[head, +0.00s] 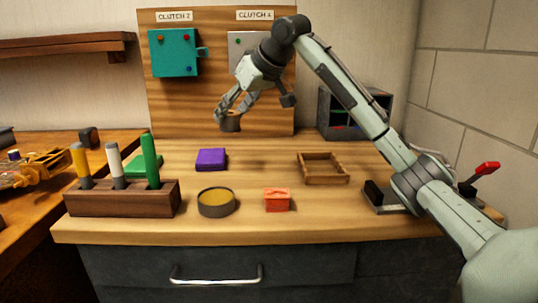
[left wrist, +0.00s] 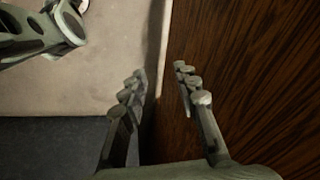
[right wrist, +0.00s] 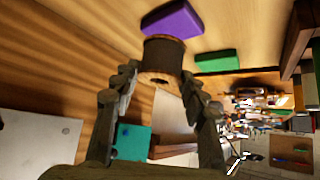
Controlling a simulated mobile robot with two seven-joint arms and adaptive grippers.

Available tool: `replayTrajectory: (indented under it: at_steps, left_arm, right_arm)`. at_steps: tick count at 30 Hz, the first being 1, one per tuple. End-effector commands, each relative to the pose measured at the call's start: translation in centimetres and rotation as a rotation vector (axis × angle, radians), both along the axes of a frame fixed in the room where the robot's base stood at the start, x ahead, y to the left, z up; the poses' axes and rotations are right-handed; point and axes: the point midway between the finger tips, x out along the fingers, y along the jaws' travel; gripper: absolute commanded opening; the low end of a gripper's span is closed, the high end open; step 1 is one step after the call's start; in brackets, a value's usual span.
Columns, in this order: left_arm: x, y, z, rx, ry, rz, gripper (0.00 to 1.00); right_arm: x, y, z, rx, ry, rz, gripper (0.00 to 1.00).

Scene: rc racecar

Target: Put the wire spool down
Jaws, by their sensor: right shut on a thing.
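The wire spool (head: 230,122) is a small brown-grey cylinder held in the air before the wooden back board, above the workbench (head: 265,150). My right gripper (head: 229,114) is shut on it. In the right wrist view the spool (right wrist: 164,55) sits between the fingertips of my right gripper (right wrist: 160,80), with its round end and central hole showing. My left gripper (left wrist: 163,85) shows only in the left wrist view, with its fingers apart and nothing between them, beside a dark wood surface.
On the bench are a purple block (head: 211,159), a round tin (head: 216,202), an orange-red block (head: 277,200), an empty wooden tray frame (head: 323,181) and a wooden holder (head: 120,200) with three upright markers. The bench middle has clear patches between them.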

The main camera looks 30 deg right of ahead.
Motion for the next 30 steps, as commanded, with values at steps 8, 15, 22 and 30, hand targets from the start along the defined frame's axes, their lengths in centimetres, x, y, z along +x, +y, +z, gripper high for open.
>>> replayTrajectory:
  at_steps: [8,15,22,30]
  left_arm:
    - [-1.3,0.0,-0.5,0.000,0.020,0.001,0.30]
    - [-0.4,-0.1,0.0,-0.001,0.004,-0.001,0.30]
    - [0.2,0.0,-0.1,0.001,-0.002,-0.001,0.30]
    - [-0.2,0.1,-0.5,0.002,0.003,-0.003,0.30]
  right_arm:
    - [-5.1,-4.3,-4.1,-0.006,0.005,-0.006,0.12]
    - [-7.5,-6.1,-5.8,-0.003,0.002,-0.002,0.12]
    - [-7.8,-6.2,-8.1,-0.001,0.006,0.000,0.12]
    - [-7.7,-6.2,-9.9,-0.001,-0.002,0.000,0.12]
